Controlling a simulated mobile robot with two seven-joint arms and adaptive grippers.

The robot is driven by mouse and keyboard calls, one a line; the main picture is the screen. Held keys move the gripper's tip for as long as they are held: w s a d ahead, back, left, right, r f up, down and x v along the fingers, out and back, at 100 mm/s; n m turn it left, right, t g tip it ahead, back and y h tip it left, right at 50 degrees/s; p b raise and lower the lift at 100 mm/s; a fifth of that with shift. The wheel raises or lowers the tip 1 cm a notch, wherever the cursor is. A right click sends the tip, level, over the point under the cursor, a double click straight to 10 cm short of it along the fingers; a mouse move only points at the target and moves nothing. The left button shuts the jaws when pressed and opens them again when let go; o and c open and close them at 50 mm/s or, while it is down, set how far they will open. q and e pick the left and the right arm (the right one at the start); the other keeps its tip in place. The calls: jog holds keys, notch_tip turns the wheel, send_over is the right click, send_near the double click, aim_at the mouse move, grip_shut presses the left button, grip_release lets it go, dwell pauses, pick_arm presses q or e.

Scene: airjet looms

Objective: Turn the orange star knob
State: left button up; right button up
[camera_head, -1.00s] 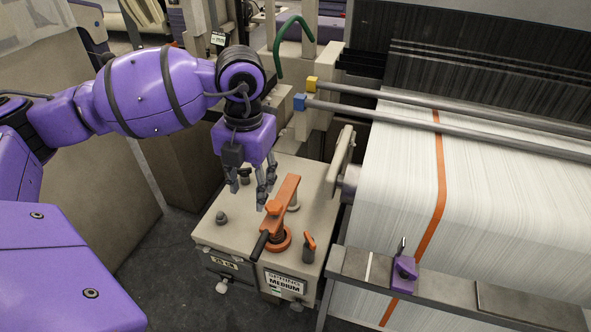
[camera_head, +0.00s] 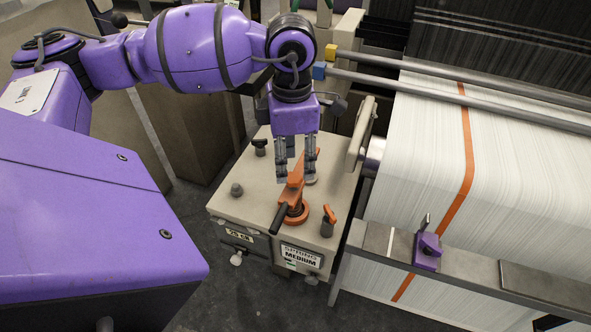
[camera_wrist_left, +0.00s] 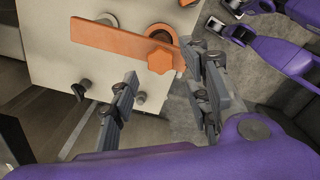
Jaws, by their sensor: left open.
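The orange star knob (camera_head: 294,180) sits on an orange lever arm on top of a beige box (camera_head: 246,190). In the left wrist view the star knob (camera_wrist_left: 160,61) shows clearly on the flat orange lever (camera_wrist_left: 110,41). My left gripper (camera_head: 296,178) points down over it, open. In the left wrist view its two fingers (camera_wrist_left: 161,66) lie on either side of the knob, apart from it in the picture; their exact height above it is hard to tell. In the head view the fingers partly cover the lever.
A small orange-topped lever (camera_head: 329,215) and dark knobs (camera_head: 237,189) stand on the box around the lever. A beige upright plate (camera_head: 361,134) and the loom's white fabric (camera_head: 450,190) lie to the right. Two metal rods (camera_head: 430,85) cross above the fabric.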

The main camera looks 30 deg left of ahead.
aim_at(293, 179)
pick_arm(q)
notch_tip(293, 179, down, 5)
jog(key=shift+d+r+b, duration=0.1)
jog(key=shift+r+b, duration=0.05)
jog(key=shift+b, duration=0.55)
jog(key=shift+r, duration=0.15)
jog(key=c, duration=1)
jog(key=shift+c, duration=0.2)
